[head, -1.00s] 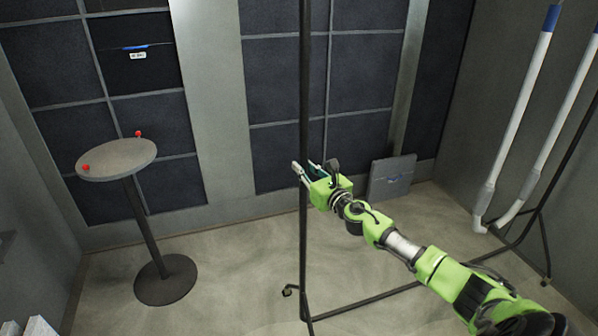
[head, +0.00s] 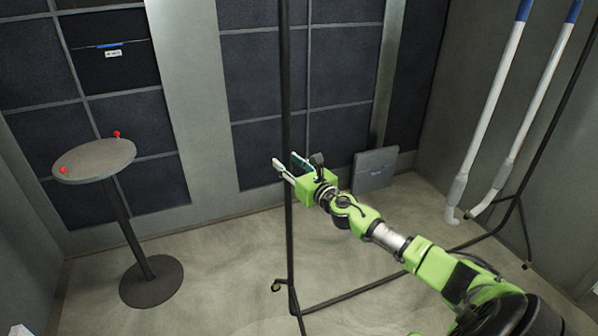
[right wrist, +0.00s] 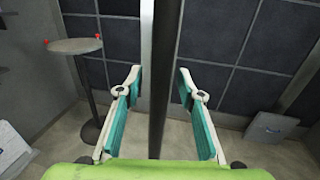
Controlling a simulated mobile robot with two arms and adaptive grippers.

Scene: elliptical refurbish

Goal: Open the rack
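The rack is a thin black metal frame on casters. Its near upright pole (head: 287,100) stands vertical in the head view, and a base bar runs from its foot to the far end at right. My right gripper (head: 286,161) is at mid-height on this pole. In the right wrist view the pole (right wrist: 166,70) passes between the two open fingers (right wrist: 158,88), with a gap visible on each side. The fingers appear not to touch it. My left gripper is not in view.
A round pedestal table (head: 95,160) with two red knobs stands at left. White tubes with blue ends (head: 490,105) are at right, near the rack's far end. A grey panel (head: 374,169) leans on the back wall. The floor between table and rack is clear.

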